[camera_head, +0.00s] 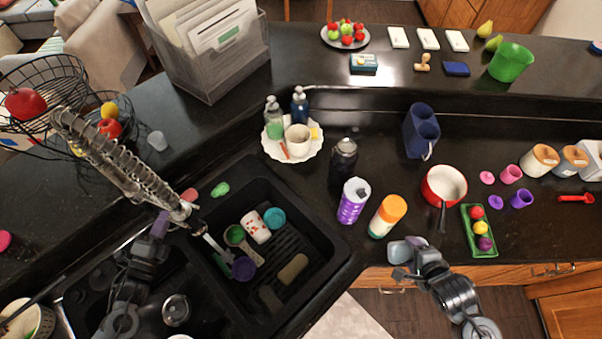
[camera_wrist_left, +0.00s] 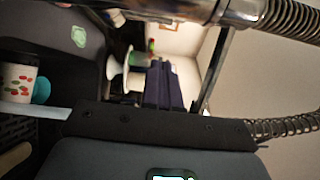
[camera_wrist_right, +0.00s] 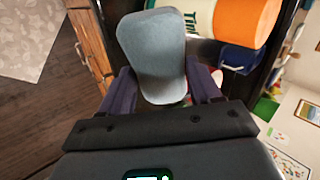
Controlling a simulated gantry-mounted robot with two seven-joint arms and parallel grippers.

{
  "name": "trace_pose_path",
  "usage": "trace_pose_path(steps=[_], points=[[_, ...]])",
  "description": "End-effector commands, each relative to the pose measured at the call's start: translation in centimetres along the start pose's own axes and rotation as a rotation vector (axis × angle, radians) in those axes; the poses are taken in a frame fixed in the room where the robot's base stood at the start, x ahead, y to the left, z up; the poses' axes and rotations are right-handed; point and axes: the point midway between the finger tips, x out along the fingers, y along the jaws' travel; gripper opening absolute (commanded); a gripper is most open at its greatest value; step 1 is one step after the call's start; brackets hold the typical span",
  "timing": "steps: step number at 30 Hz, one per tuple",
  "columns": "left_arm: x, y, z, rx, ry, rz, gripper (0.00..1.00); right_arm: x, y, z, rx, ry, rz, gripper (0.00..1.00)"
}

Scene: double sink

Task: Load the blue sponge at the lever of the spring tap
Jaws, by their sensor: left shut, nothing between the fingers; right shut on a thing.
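The blue-grey sponge (camera_head: 399,252) is in my right gripper (camera_head: 416,252), held in front of the counter edge, right of the sink. In the right wrist view the sponge (camera_wrist_right: 155,55) stands up between the two fingers. The spring tap (camera_head: 120,165) rises over the double sink, its coil leaning from upper left to lower right. My left gripper (camera_head: 160,224) is shut and empty beside the lower end of the tap. In the left wrist view the metal tap (camera_wrist_left: 240,10) and its coil cross close above the dark fingers (camera_wrist_left: 160,90). I cannot clearly make out the lever.
The right basin (camera_head: 318,245) holds a patterned cup (camera_head: 255,227), a teal cup (camera_head: 274,218) and other items. A purple jar (camera_head: 353,201), an orange-topped bottle (camera_head: 387,216) and a red pan (camera_head: 444,185) stand near the sponge. A wire fruit basket (camera_head: 45,90) is behind the tap.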

Motion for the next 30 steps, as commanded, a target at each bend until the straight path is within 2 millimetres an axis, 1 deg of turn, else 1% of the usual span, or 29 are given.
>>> trace_pose_path(steps=[1,6,13,16,19,22,26,30], points=[[-1.0,0.2,-0.1,0.000,0.002,0.004,0.00,0.2,0.1,0.0,0.000,0.000,-0.001,0.30],[-3.5,0.0,-0.1,-0.002,0.002,0.002,0.00,0.4,0.3,0.0,0.000,0.000,-0.001,0.30],[-5.6,-0.1,0.0,0.000,0.001,0.001,0.00,0.6,0.4,0.0,0.000,0.000,-0.001,0.30],[-6.0,-0.2,0.0,0.018,-0.002,0.002,0.00,0.6,0.4,0.0,0.000,0.000,-0.001,0.30],[-6.1,0.1,0.5,0.080,-0.025,0.023,0.00,0.6,0.4,0.0,0.000,0.000,-0.001,0.30],[-6.2,0.8,0.8,0.152,-0.098,0.058,0.00,0.5,0.4,0.0,0.000,0.000,-0.001,0.30],[-5.6,1.1,0.2,0.159,-0.203,0.077,0.00,0.1,0.1,0.0,0.000,0.000,-0.001,0.30],[-4.8,1.0,-1.0,0.116,-0.293,0.080,0.00,-0.3,-0.2,0.0,0.000,0.000,-0.001,0.30]])
